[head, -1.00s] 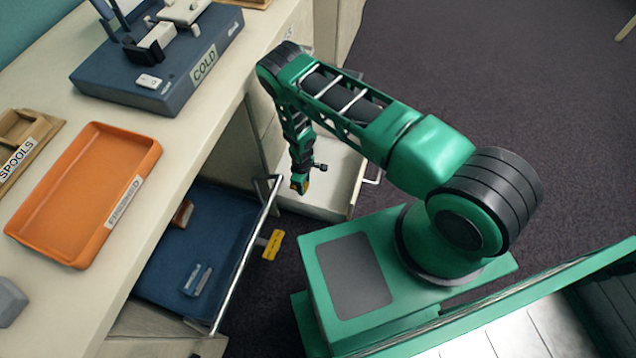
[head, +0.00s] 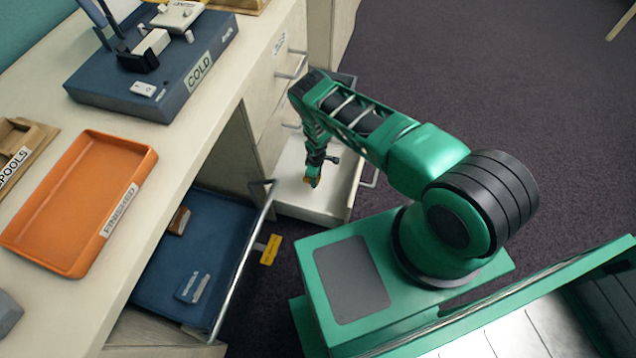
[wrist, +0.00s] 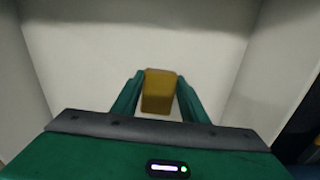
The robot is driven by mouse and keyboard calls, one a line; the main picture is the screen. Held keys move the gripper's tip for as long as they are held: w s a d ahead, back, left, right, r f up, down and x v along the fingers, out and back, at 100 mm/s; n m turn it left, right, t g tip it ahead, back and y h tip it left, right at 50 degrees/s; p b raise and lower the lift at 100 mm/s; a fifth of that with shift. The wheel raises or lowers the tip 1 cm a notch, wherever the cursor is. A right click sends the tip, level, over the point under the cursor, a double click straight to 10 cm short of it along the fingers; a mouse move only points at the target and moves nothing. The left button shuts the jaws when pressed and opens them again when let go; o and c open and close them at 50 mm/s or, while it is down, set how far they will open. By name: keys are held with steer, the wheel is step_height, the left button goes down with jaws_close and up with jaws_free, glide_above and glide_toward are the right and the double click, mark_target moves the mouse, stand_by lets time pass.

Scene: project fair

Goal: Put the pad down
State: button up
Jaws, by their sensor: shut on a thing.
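The pad (wrist: 160,92) is a small yellow block. In the wrist view it sits between the two green fingers of my gripper (wrist: 159,98), which are shut on it. Below it is the pale bottom of an open drawer (wrist: 85,50). In the head view my gripper (head: 312,180) points down over the same white drawer (head: 295,208). I cannot tell whether the pad touches the drawer bottom.
An orange tray (head: 75,205) labelled FINISHED and a blue COLD unit (head: 160,75) stand on the counter. The white drawer looks otherwise empty. Open floor (head: 470,90) lies to the right.

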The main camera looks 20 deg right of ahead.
steer(key=shift+w+d+f, duration=0.1)
steer(key=shift+d+f, duration=0.05)
steer(key=shift+f, duration=1.75)
steer(key=shift+f, duration=0.6)
steer(key=o, duration=1.1)
steer(key=shift+r, duration=0.1)
steer(key=r, duration=1.1)
steer(key=shift+a+r, duration=0.25)
